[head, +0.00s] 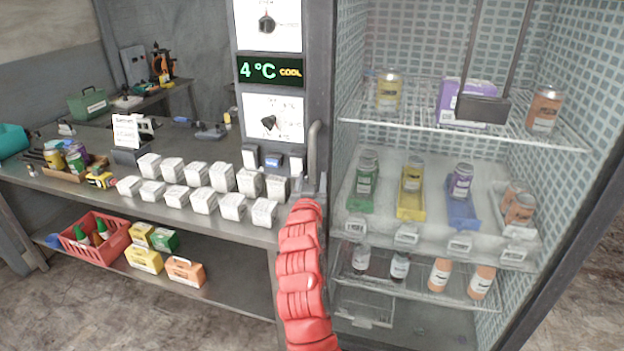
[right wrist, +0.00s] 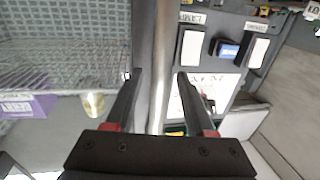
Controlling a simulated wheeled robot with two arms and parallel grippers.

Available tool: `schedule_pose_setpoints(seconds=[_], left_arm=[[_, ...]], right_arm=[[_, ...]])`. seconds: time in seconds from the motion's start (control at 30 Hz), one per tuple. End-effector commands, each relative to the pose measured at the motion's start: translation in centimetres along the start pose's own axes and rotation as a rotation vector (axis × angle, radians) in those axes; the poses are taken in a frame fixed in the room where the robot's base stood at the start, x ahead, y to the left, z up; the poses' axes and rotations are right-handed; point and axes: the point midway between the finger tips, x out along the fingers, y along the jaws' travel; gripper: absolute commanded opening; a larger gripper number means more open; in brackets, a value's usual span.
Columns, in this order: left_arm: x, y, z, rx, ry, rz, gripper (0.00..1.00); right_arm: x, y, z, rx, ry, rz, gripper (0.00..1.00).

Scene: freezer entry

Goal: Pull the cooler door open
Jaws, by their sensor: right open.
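The cooler (head: 430,170) fills the right of the head view, with stocked shelves showing. I cannot tell whether clear glass covers its front. The door handle (head: 314,150) is a grey upright bar at the left edge of the cooler front. My right gripper (head: 309,185), at the end of the red arm, is at the lower part of the handle. In the right wrist view, the handle bar (right wrist: 162,40) runs between the two open fingers of the right gripper (right wrist: 160,75), with a gap to each visible. My left gripper is not in view.
A grey panel left of the handle carries a display (head: 270,69) reading 4 °C. A workbench (head: 80,188) holds rows of white boxes (head: 204,201) close to my right arm. A red crate (head: 97,240) sits on its lower shelf. Cans and bottles stand inside the cooler.

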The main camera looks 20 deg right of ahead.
Motion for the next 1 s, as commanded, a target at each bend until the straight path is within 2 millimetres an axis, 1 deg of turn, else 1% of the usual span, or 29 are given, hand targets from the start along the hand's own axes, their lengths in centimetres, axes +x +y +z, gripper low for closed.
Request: schedule_pose_setpoints(seconds=[0.03, 0.17, 0.2, 0.27, 0.3, 0.33, 1.0], left_arm=[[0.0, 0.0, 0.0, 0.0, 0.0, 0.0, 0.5], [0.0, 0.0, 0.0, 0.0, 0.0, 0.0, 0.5], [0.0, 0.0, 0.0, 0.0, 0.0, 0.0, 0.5], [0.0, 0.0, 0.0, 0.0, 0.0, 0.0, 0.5], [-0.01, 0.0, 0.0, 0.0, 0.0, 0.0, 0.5], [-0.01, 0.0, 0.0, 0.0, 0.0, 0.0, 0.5], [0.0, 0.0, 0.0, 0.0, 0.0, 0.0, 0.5]], right_arm=[[-0.01, -0.01, 0.0, 0.0, 0.0, 0.0, 0.53], [-0.01, -0.01, 0.0, 0.0, 0.0, 0.0, 0.29], [-0.02, -0.01, 0.0, -0.001, 0.0, 0.0, 0.22], [-0.02, -0.01, 0.0, -0.001, 0.0, 0.0, 0.11], [-0.02, -0.01, 0.0, -0.001, 0.0, 0.0, 0.04], [-0.02, -0.01, 0.0, -0.001, 0.0, 0.0, 0.0], [-0.02, 0.0, -0.03, -0.001, 0.0, 0.0, 0.0]])
